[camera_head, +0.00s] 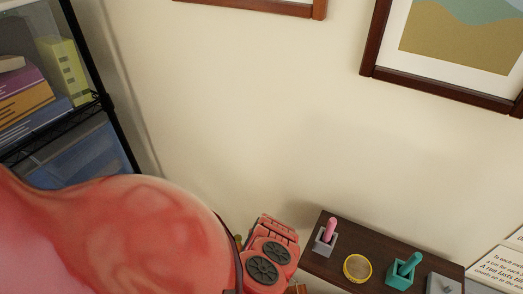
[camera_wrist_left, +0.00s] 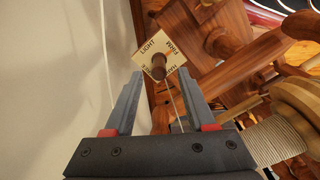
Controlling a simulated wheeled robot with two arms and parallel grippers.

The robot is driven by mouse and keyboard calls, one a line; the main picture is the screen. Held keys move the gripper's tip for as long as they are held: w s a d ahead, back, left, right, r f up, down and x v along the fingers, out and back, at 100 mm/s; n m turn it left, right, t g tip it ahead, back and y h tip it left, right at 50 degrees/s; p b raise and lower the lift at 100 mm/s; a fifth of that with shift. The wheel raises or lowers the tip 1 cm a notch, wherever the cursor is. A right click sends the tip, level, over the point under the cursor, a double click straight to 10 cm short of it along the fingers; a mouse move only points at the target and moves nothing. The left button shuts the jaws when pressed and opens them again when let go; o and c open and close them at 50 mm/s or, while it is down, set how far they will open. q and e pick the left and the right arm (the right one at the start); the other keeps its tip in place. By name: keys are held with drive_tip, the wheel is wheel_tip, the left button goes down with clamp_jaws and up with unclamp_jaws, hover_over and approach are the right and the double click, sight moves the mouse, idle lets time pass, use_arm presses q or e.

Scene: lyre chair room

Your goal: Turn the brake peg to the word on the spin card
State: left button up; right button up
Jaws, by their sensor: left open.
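The brake peg (camera_wrist_left: 158,66) is a brown wooden knob, seen nearly end-on in the left wrist view. It stands on a square cream plate (camera_wrist_left: 177,53) with words along its edges. LIGHT and FIRM are readable; the two nearer words are partly hidden or too small to read. My left gripper (camera_wrist_left: 158,73) is open, its fingertips on either side of the peg in the picture; I see no clear contact. The head view shows my left arm but not its fingers. I cannot identify the spin card. My right gripper is not in view.
Dark wooden parts (camera_wrist_left: 215,30) and a cord-wound spool (camera_wrist_left: 275,140) crowd the right of the wrist view; bare wall is left. Printed cards (camera_head: 497,270) are partly cut off.

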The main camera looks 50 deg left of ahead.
use_arm(q)
wheel_tip(320, 180, down, 3)
drive_tip(key=shift+w+a+f+b, duration=0.1)
drive_tip(key=shift+b, duration=0.5)
drive_tip(key=shift+f, duration=0.35)
drive_tip(key=shift+c, duration=0.3)
clamp_jaws()
